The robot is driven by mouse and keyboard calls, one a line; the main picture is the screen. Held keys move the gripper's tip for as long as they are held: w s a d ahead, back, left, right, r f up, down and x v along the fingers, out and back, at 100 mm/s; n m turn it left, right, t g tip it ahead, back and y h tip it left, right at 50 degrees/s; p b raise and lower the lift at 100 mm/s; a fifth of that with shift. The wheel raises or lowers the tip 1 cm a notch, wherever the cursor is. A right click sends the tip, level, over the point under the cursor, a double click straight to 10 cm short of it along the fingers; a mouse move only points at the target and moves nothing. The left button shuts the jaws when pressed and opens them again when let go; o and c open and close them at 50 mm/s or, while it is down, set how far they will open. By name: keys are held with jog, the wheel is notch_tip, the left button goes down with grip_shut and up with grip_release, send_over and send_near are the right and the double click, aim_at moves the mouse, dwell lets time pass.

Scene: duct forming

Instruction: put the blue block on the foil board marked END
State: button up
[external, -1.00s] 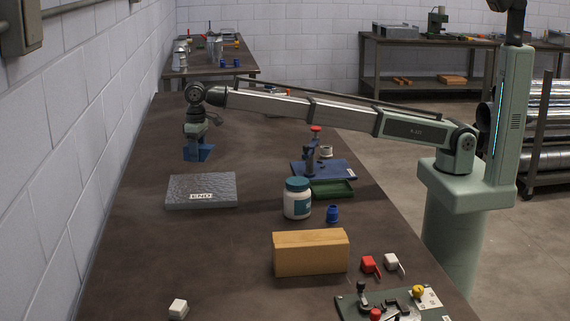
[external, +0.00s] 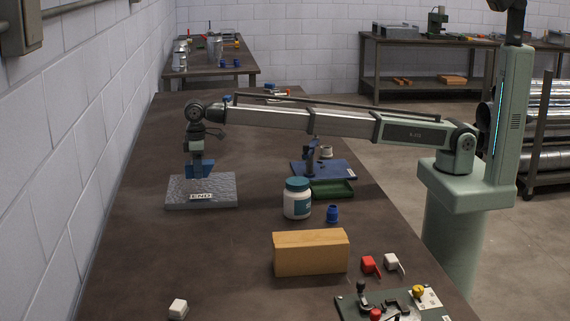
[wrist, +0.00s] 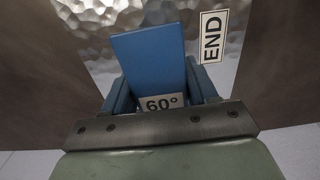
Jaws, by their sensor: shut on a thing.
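The blue block (external: 200,171) is held in my gripper (external: 198,163) over the foil board. In the wrist view the blue block (wrist: 150,62) shows a "60°" label and stands between the jaws of my gripper (wrist: 160,92). The foil board (external: 222,186) is a grey, dimpled slab with a white END label on its front. In the wrist view the foil board (wrist: 95,18) lies beneath the block, with its END label (wrist: 213,37) to the right. I cannot tell whether the block's lower edge touches the board.
A blue clamp fixture (external: 322,170) is behind the jar. The table left of the board is clear.

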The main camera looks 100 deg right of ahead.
jog(key=shift+f, duration=2)
jog(key=o, duration=1.3)
jog(key=shift+f, duration=0.1)
notch_tip(320, 180, up, 12)
jog(key=shift+r, duration=0.15)
